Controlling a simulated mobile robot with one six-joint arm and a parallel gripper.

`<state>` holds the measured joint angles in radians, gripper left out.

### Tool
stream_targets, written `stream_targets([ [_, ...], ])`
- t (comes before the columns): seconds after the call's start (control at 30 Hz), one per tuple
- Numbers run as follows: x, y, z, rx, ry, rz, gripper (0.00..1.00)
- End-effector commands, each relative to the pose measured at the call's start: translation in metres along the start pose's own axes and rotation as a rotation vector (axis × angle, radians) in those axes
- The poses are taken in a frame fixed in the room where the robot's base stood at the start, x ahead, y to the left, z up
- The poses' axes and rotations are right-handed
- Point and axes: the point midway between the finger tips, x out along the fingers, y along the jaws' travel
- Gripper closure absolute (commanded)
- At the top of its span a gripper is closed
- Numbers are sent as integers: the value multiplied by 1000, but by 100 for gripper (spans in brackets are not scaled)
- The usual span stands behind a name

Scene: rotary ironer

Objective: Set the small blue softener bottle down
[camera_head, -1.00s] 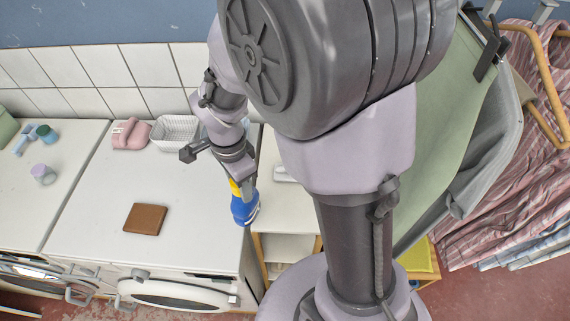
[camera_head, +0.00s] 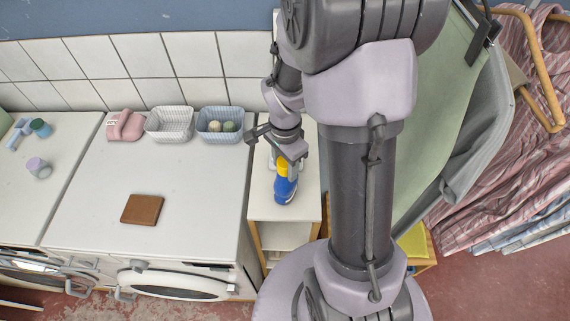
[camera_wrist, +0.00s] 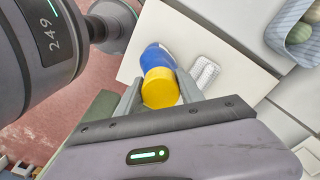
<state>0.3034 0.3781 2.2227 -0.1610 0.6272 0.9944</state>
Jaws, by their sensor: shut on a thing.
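The small softener bottle (camera_head: 284,187) is blue with a yellow cap. My gripper (camera_head: 284,161) is shut on it at the cap end, over the narrow white shelf unit (camera_head: 263,205) right of the machines. In the wrist view the yellow cap of the softener bottle (camera_wrist: 158,86) sits between the two fingers of my gripper (camera_wrist: 160,95), with the blue body beyond it over the white top (camera_wrist: 190,35). Whether the bottle's base touches the shelf top cannot be told.
A white ribbed item (camera_wrist: 204,74) lies on the shelf top close to the bottle. On the machine top (camera_head: 165,185) stand a pink container (camera_head: 125,126), a white basket (camera_head: 170,125), a blue-grey basket (camera_head: 221,126) with balls, and a brown block (camera_head: 142,209). A green cloth hangs right.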

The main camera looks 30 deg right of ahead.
Motion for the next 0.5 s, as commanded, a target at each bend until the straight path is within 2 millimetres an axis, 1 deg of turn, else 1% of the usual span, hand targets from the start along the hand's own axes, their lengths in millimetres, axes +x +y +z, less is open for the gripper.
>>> stream_targets([
  [0.07,4,0,0,0,0,-1,100],
  [0.1,3,0,0,0,0,0,50],
  [0.17,2,0,0,0,0,0,38],
  [0.2,2,0,0,0,0,0,34],
  [0.43,2,0,0,0,0,0,34],
  [0.5,-1,0,0,0,0,0,34],
])
